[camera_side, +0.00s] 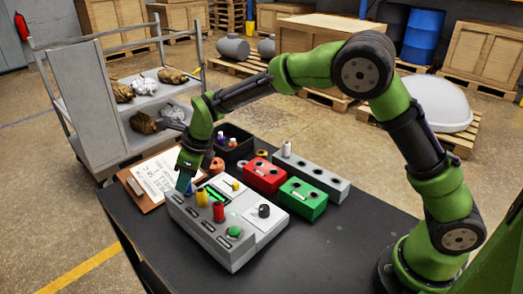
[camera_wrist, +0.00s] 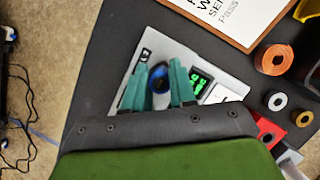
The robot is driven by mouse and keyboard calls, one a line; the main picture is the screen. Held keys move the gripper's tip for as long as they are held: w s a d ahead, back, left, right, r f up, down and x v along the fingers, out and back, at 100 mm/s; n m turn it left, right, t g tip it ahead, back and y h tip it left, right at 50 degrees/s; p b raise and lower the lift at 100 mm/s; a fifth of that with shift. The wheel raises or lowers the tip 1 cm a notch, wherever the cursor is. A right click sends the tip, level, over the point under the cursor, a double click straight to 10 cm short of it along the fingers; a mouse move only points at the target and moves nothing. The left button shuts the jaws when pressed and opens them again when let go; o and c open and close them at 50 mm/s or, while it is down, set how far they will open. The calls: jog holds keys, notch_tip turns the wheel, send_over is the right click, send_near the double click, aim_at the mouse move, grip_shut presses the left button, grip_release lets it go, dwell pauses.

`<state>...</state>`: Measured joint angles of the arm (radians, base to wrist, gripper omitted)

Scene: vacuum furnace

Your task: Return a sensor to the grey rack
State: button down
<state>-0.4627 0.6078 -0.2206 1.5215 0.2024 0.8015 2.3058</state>
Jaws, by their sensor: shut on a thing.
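My gripper (camera_side: 185,181) is at the left end of the grey tester console (camera_side: 228,245), pointing down at its top. In the wrist view my gripper (camera_wrist: 159,68) has its teal fingers on both sides of a dark blue sensor (camera_wrist: 160,85), shut on it. Whether the sensor is seated in the console cannot be told. A yellow sensor (camera_side: 201,197) and a red sensor (camera_side: 218,212) stand upright in the console beside my gripper. The grey rack (camera_side: 331,182) lies behind the red and green racks, with a white sensor (camera_side: 287,149) upright at its left end and empty holes to the right.
The red rack (camera_side: 264,177) and green rack (camera_side: 303,199) stand between console and grey rack. A black bin (camera_side: 233,143), orange tape roll (camera_side: 217,165) and clipboard (camera_side: 155,180) lie behind. Front-right table is clear.

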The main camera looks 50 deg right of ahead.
notch_tip(320, 180, up, 9)
jog(key=shift+d+f, duration=0.1)
jog(key=s+d+m+t+h, duration=0.15)
jog(key=d+m, duration=0.25)
jog(key=d, duration=1.8)
jog(key=s+d+f, duration=0.5)
jog(key=s+d, duration=0.4)
jog(key=d, duration=0.1)
jog(key=shift+s+d+f+m, duration=0.15)
jog(key=shift+s+d+m, duration=0.05)
jog(key=shift+s+m, duration=0.1)
jog(key=shift+f+g, duration=0.25)
jog(key=shift+f, duration=0.75)
jog(key=shift+f, duration=0.35)
jog(key=shift+f, duration=1.05)
